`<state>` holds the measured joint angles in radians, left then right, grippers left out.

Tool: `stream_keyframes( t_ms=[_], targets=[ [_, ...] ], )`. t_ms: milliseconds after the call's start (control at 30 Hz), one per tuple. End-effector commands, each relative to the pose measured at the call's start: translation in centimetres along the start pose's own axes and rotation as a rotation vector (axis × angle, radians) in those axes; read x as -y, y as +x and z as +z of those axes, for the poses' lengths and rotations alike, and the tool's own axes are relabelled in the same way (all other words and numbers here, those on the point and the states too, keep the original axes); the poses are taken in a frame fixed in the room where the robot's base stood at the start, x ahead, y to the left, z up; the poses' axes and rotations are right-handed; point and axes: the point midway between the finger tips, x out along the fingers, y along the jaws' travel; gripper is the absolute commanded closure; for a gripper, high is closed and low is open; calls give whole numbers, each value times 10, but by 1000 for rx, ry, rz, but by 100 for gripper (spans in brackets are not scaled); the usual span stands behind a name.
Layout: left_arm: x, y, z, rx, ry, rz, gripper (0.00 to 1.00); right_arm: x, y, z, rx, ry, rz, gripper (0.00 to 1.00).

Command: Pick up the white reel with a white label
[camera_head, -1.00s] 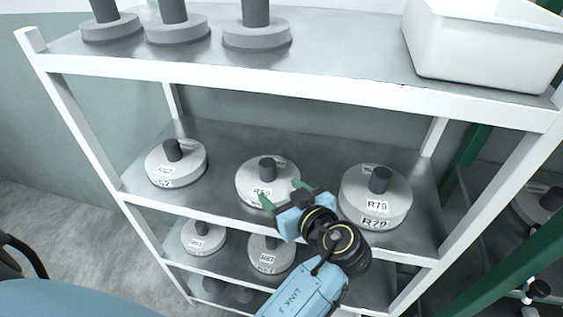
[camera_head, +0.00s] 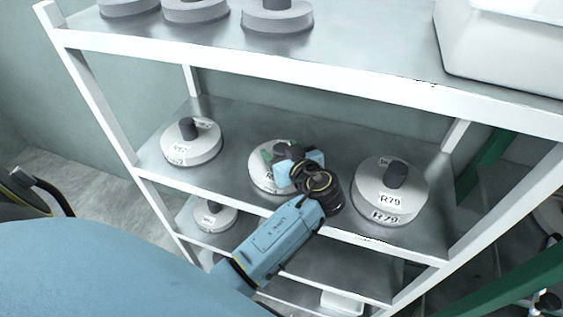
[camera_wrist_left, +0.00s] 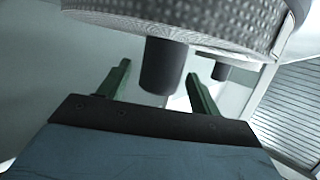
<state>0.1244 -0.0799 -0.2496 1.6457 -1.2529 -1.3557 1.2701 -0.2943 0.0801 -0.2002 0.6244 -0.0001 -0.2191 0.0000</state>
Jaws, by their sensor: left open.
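Three white reels with dark central posts and white labels stand on the middle shelf. The middle reel (camera_head: 262,181) is partly covered by my left gripper (camera_head: 284,153), which is over its top around the post; its label is hidden. The left reel (camera_head: 192,150) and the right reel (camera_head: 392,204), marked R79, are clear of the gripper. In the left wrist view a reel with a woven side (camera_wrist_left: 200,18) fills the top, and its dark post (camera_wrist_left: 162,68) lies between the spread green fingers of my left gripper (camera_wrist_left: 158,71). Contact cannot be told.
The upper shelf (camera_head: 330,62) holds grey reels and a white bin (camera_head: 500,45) above the work. The middle shelf's white front edge (camera_head: 340,238) runs below my arm. Another reel (camera_head: 208,216) stands on the lower shelf. A green post (camera_head: 480,168) is at right.

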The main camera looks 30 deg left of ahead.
Motion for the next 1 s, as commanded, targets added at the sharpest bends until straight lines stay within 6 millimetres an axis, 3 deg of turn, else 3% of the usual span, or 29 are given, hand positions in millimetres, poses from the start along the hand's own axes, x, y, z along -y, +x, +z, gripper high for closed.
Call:
stream_keyframes(
  t_ms=[167, 433, 867, 1000],
  targets=[
    [-1, 21, 0, -1, 1, 2, 36, -1, -3, 0, 1, -1, 1, 52],
    [-1, 23, 0, 1, 0, 2, 36, 0, -3, 6, 10, -1, -1, 52],
    [-1, 23, 0, 1, 1, 2, 92, 1, -3, 8, 13, 0, -1, 52],
    [-1, 23, -1, -1, 0, 2, 95, 0, -3, 8, 13, 0, -1, 52]
  ],
)
